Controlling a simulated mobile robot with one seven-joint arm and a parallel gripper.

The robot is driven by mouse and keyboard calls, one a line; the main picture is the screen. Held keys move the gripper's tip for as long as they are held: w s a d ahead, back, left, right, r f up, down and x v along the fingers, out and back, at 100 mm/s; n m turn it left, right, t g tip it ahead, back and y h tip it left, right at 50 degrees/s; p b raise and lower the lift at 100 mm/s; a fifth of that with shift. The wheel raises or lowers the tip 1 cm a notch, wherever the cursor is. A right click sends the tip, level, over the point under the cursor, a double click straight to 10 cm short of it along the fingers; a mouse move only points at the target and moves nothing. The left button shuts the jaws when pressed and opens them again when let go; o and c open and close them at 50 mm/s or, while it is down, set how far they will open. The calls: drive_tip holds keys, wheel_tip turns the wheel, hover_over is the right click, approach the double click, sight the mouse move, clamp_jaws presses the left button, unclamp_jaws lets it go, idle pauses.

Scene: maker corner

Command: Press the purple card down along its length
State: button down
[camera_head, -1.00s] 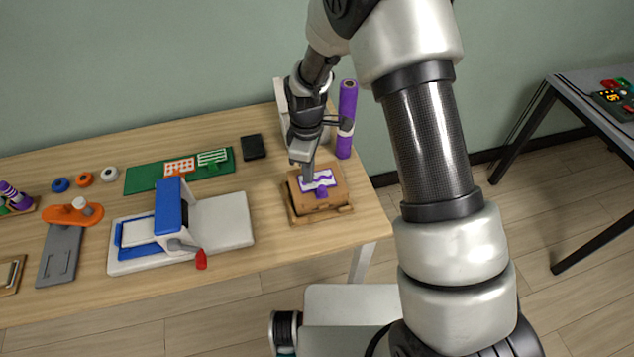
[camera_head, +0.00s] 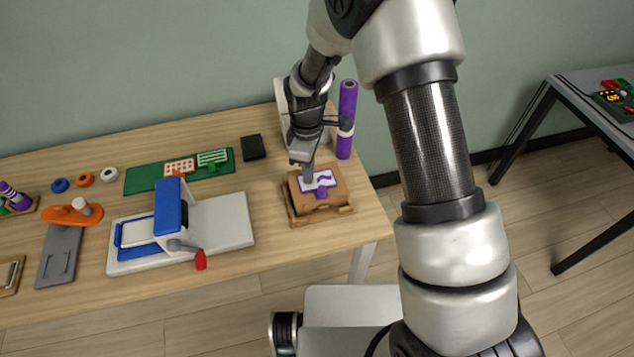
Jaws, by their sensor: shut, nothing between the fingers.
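The purple card (camera_head: 325,179), white with a purple wavy mark, lies on top of a brown box (camera_head: 334,193) near the right end of the table. A small purple tab (camera_head: 321,192) shows at the card's front edge. My gripper (camera_head: 307,181) points down with its tips at the card's left part. It is shut with nothing held. The tips look to be touching the card or just above it; I cannot tell which. The gripper hides part of the card's left side.
A purple roll (camera_head: 347,105) stands upright behind the box. A blue and white press with a red-ended lever (camera_head: 200,262) is to the left. A green mat (camera_head: 140,180) and a black block (camera_head: 253,147) lie behind. The table's right edge is close to the box.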

sight(324, 178)
drive_tip(key=shift+r+p, duration=1.45)
drive_tip(key=shift+r, duration=1)
drive_tip(key=shift+d+b, duration=0.2)
drive_tip(key=shift+b, duration=0.1)
drive_tip(key=w+d+r+b, duration=0.1)
drive_tip(key=d+r+b, duration=0.2)
drive_tip(key=d, duration=0.1)
drive_tip(key=shift+a+f+b, duration=0.15)
drive_tip(key=shift+f+b, duration=1.95)
drive_tip(key=shift+f, duration=1.25)
drive_tip(key=shift+f+b, duration=0.6)
drive_tip(key=shift+f, duration=0.15)
drive_tip(key=shift+r, duration=0.1)
drive_tip(key=shift+r+p, duration=1.65)
drive_tip(key=shift+r, duration=0.8)
